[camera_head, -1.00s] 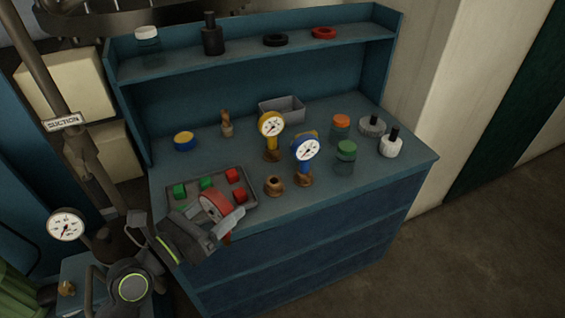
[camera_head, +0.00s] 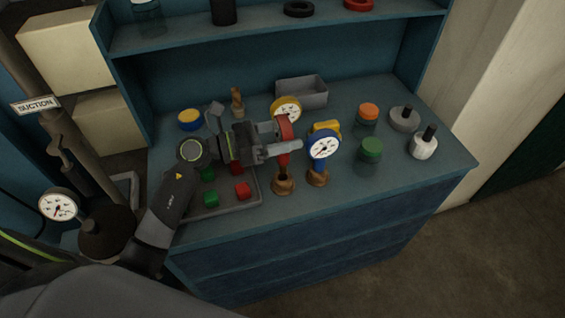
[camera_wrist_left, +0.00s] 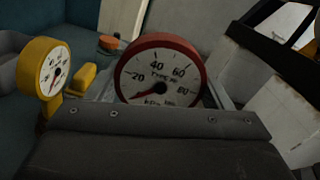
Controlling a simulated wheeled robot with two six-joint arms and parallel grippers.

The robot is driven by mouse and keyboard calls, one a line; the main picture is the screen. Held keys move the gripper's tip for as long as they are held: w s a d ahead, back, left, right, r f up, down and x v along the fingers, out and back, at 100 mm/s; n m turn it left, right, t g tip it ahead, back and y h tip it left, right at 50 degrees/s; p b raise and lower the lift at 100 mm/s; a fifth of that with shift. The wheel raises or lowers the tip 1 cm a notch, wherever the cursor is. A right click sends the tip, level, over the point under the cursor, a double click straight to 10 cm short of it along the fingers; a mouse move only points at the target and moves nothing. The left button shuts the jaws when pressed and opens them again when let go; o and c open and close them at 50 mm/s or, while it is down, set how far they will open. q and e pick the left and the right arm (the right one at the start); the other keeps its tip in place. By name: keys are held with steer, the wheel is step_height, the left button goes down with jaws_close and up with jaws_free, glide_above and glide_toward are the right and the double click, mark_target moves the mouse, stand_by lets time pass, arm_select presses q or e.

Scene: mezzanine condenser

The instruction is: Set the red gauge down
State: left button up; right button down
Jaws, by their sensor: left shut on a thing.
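The red gauge (camera_head: 284,130) is held upright by my left gripper (camera_head: 284,149), which is shut on it. Its stem points down at a brown stand (camera_head: 284,185) near the bench's front edge. The stem's lower end is at the stand's top; I cannot tell whether it is seated. In the left wrist view the red gauge's dial (camera_wrist_left: 160,75) faces the camera. The blue gauge (camera_head: 322,146) stands on its own stand just to the right. The yellow gauge (camera_head: 287,107) is behind, partly hidden by the red gauge and gripper. My right gripper is not in view.
A tray (camera_head: 240,203) with red and green blocks lies under my left arm. A grey bin (camera_head: 303,94) is at the back. Orange-lidded (camera_head: 368,111) and green-lidded (camera_head: 371,148) jars and a white bottle (camera_head: 423,147) stand at right.

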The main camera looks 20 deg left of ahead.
arm_select(q)
step_height(320, 180, down, 3)
step_height(320, 180, down, 3)
steer(key=shift+f, duration=0.1)
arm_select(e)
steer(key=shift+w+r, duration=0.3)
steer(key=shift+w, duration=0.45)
arm_select(q)
steer(key=shift+f, duration=0.1)
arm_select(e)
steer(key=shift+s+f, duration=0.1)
arm_select(q)
steer(key=shift+f, duration=0.15)
steer(key=o, duration=1.2)
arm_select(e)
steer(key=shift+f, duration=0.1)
arm_select(q)
steer(key=shift+r, duration=0.2)
